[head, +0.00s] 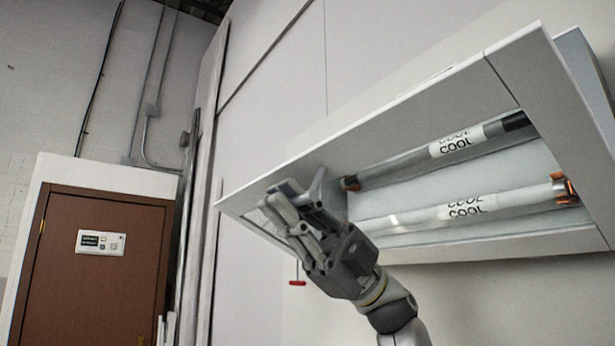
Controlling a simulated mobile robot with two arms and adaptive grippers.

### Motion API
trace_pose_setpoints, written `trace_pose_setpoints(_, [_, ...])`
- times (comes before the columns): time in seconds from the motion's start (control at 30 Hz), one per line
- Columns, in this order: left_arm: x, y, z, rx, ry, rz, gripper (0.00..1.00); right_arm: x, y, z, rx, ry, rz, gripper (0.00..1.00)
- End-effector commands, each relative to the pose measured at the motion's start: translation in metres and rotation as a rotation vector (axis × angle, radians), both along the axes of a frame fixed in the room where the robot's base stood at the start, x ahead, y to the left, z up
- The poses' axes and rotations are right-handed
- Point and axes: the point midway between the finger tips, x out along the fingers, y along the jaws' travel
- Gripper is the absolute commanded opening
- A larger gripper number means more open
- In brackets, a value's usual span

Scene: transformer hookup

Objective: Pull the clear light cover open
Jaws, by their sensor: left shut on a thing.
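The light fixture (400,118) is a long white housing on the wall, tilted in the picture. Inside it are two tubes marked COOL, an upper one (440,148) and a lower one (440,214). The clear light cover (395,193) is hard to make out against the pale inside of the housing. My left gripper (290,205) is at the left end of the fixture, shut on the cover's edge. I cannot tell how far the cover stands from the housing. My right gripper is not in view.
A red pull (297,283) hangs below the fixture, just left of my wrist. A brown door (90,270) with a small sign is at the lower left. Conduit pipes run up the wall. The space left of the fixture is clear.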

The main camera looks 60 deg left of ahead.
Motion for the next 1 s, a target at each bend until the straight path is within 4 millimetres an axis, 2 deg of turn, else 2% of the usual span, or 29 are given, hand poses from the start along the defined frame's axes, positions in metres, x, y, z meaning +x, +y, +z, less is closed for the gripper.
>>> trace_pose_setpoints(0.03, [-0.002, 0.0, -0.013, 0.003, -0.045, -0.002, 0.0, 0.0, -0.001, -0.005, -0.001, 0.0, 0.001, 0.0])
trace_pose_setpoints(0.37, [-0.008, 0.0, -0.092, 0.037, -0.354, -0.002, 0.0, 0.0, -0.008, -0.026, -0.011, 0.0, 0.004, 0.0])
trace_pose_setpoints(0.7, [0.009, 0.001, -0.173, 0.038, -0.338, 0.0, 0.0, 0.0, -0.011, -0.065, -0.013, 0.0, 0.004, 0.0])
trace_pose_setpoints(1.0, [0.036, 0.004, -0.222, 0.037, -0.336, 0.0, 0.0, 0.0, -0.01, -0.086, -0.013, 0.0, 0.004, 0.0])
